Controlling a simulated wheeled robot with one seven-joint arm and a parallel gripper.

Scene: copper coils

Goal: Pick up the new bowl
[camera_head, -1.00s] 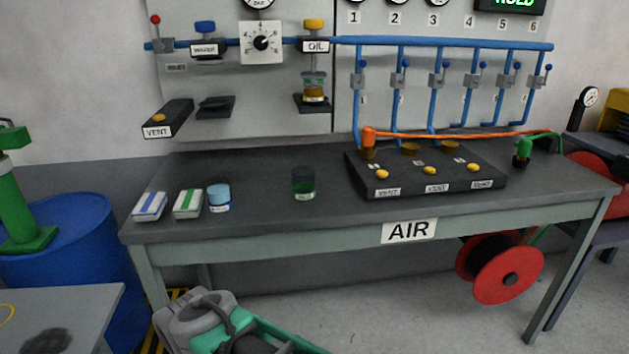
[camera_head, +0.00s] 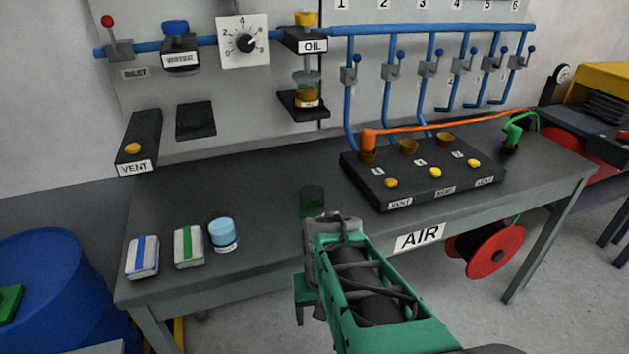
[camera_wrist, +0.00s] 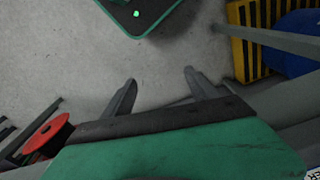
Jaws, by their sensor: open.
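A dark green, see-through cup (camera_head: 312,201), which looks like the bowl, stands upright on the dark workbench (camera_head: 265,235), near the middle of its left half. Its lower right is close behind my raised arm in the head view. My gripper (camera_wrist: 160,76) shows in the wrist view with its two fingers apart and nothing between them. It points down over the grey floor, apart from the cup. The cup does not show in the wrist view.
Left of the cup are a light blue jar (camera_head: 223,235), a green-striped pack (camera_head: 188,247) and a blue-striped pack (camera_head: 142,257). A black manifold block (camera_head: 415,180) with an orange hose stands to the right. The WATER unit (camera_head: 180,58) and OIL unit (camera_head: 309,45) hang behind.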

